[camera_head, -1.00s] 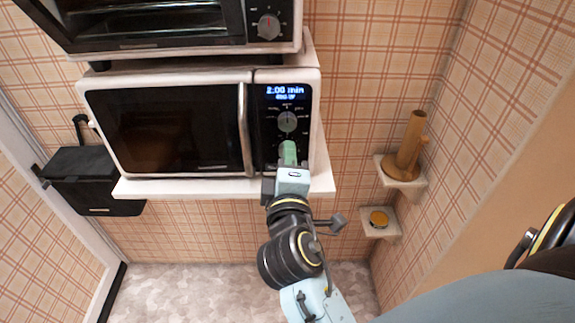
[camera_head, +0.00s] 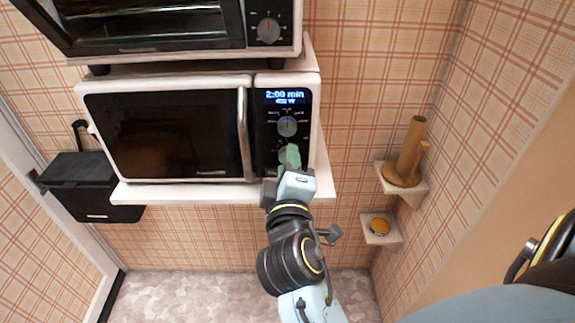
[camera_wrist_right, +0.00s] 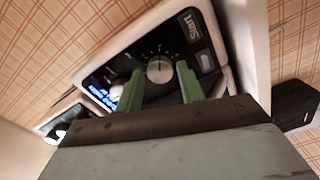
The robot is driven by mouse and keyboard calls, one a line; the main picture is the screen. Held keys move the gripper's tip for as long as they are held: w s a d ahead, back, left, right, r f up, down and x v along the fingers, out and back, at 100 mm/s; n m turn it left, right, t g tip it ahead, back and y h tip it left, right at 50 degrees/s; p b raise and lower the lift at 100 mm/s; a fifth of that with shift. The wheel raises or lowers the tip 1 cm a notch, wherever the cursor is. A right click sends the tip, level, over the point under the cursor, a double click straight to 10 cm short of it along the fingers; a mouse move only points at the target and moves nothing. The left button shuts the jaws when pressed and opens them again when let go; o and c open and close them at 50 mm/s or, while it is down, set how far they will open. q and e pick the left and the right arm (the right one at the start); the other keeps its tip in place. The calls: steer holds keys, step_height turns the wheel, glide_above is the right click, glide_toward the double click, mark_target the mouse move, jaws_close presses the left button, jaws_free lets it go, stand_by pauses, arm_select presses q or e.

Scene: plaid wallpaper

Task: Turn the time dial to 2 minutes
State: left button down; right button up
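The white microwave (camera_head: 170,130) has a black panel with two round dials. Its blue display (camera_head: 286,97) reads 2:00 min. The upper dial (camera_head: 287,126) is clear. The lower dial is largely hidden behind my right gripper (camera_head: 291,155) in the head view. In the right wrist view, a dial (camera_wrist_right: 159,70) with tick marks lies between the two green fingertips of my right gripper (camera_wrist_right: 160,82). The fingers are apart, with a small gap visible beside the dial. My left gripper is not in view.
The microwave stands on a white shelf (camera_head: 190,193) below an oven (camera_head: 160,25). A black box (camera_head: 90,185) hangs at left. Small wall shelves at right hold a wooden object (camera_head: 408,155) and an orange button (camera_head: 380,226).

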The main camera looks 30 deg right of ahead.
steer(key=shift+o, duration=1.1)
